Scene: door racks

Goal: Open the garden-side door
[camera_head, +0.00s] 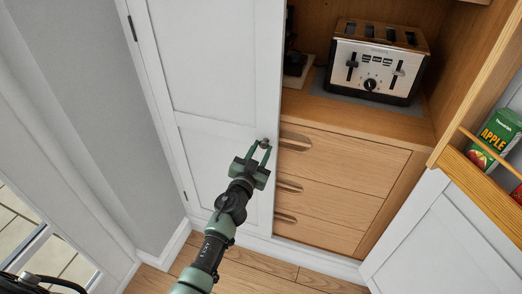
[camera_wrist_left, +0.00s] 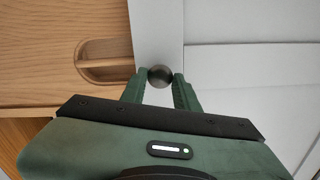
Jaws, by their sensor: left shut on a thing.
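The white panelled door (camera_head: 215,85) on the left, beside the grey wall and the glazed opening, has a small dark round knob (camera_head: 265,142) near its right edge. It covers the left part of the cupboard and looks closed or nearly so. My left gripper (camera_head: 259,151) is at the knob. In the left wrist view, the knob (camera_wrist_left: 160,75) sits between the fingertips of the left gripper (camera_wrist_left: 160,82), and the fingers are shut on it. The door (camera_wrist_left: 255,70) fills the right side of that view. My right gripper does not show.
The cupboard's open right part holds a toaster (camera_head: 377,62) above wooden drawers (camera_head: 340,160). At right, another white door (camera_head: 435,245) stands open, with a wooden rack (camera_head: 485,185) holding an apple juice carton (camera_head: 497,135). Wooden floor (camera_head: 245,268) shows in front.

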